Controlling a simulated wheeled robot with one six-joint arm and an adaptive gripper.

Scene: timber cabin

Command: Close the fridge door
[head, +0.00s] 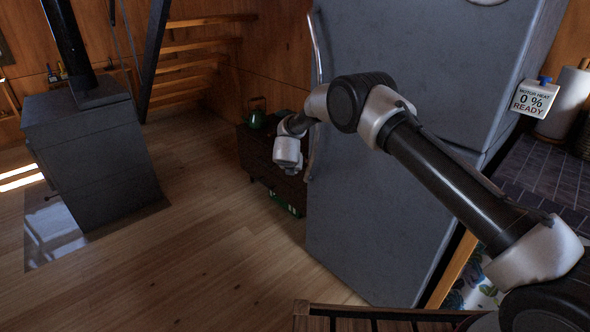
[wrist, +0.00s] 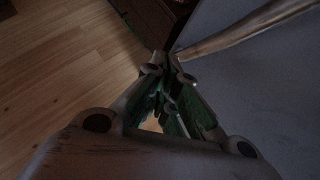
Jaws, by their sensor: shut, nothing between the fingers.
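The fridge (head: 400,215) is a tall grey unit filling the middle of the head view. A long metal handle (head: 318,45) runs down its left edge, partly behind my arm. From these views I cannot tell how far the door stands open. In the wrist view my gripper (wrist: 167,66) is shut and empty, its fingertips close to the lower end of the handle bar (wrist: 245,27). Whether they touch the bar is unclear. The grey door surface (wrist: 265,75) lies to the right of the fingers. In the head view my wrist hides the fingers.
A dark stove (head: 90,150) stands at the left under its pipe. A low dark cabinet (head: 258,155) with a green kettle (head: 257,119) stands behind my wrist. Wooden floor (head: 200,270) is clear between stove and fridge. A tiled counter (head: 545,175) is at the right.

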